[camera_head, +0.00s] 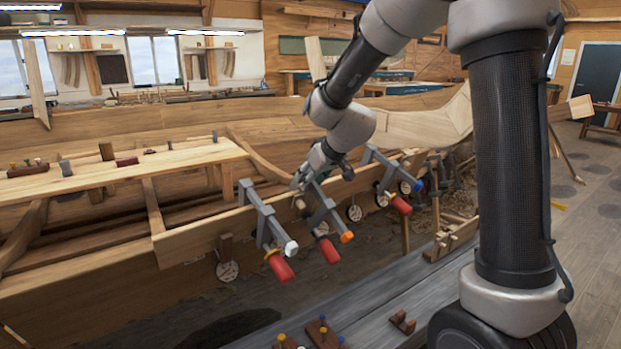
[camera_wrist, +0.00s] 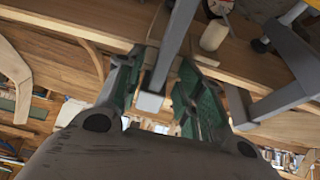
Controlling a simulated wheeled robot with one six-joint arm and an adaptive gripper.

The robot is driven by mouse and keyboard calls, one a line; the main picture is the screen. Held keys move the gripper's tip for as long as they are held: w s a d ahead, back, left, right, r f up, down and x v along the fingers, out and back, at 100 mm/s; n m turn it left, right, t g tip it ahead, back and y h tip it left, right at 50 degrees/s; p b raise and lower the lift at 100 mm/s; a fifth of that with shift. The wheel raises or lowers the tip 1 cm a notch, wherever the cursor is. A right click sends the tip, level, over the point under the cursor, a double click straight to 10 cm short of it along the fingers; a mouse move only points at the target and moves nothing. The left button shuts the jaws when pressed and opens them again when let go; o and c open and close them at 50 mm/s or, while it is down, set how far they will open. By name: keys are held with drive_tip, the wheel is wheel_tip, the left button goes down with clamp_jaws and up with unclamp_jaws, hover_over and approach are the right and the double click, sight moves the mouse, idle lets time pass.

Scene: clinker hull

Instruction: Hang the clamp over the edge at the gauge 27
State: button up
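Three grey clamps with red handles hang along the plank edge. The left clamp (camera_head: 262,215) has a white tip, the middle clamp (camera_head: 325,212) an orange tip, and the right clamp (camera_head: 388,175) a blue tip. My gripper (camera_head: 308,181) is at the top of the middle clamp. In the wrist view a grey clamp bar (camera_wrist: 168,55) runs between my gripper's green-padded fingers (camera_wrist: 161,62), which stand apart with gaps beside the bar.
The hull plank (camera_head: 205,237) runs along the clamps. A board (camera_head: 120,165) with small tools lies across the hull at left. Another clamp (camera_wrist: 285,85) is close on the right in the wrist view. A grey bench (camera_head: 385,295) with small pegged blocks stands in front.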

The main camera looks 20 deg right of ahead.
drive_tip(key=shift+f, duration=0.1)
drive_tip(key=v, duration=1.2)
drive_tip(key=s+d+f+m+g, duration=0.2)
drive_tip(key=s+d+f+g, duration=0.15)
drive_tip(key=s, duration=0.65)
drive_tip(key=s+d+r+m+h, duration=0.1)
drive_tip(key=s+d, duration=0.3)
drive_tip(key=s, duration=0.5)
drive_tip(key=s+d+m+h, duration=0.1)
drive_tip(key=s+d+h, duration=0.1)
drive_tip(key=s+d, duration=0.3)
drive_tip(key=s, duration=0.3)
drive_tip(key=shift+s+r+m, duration=0.4)
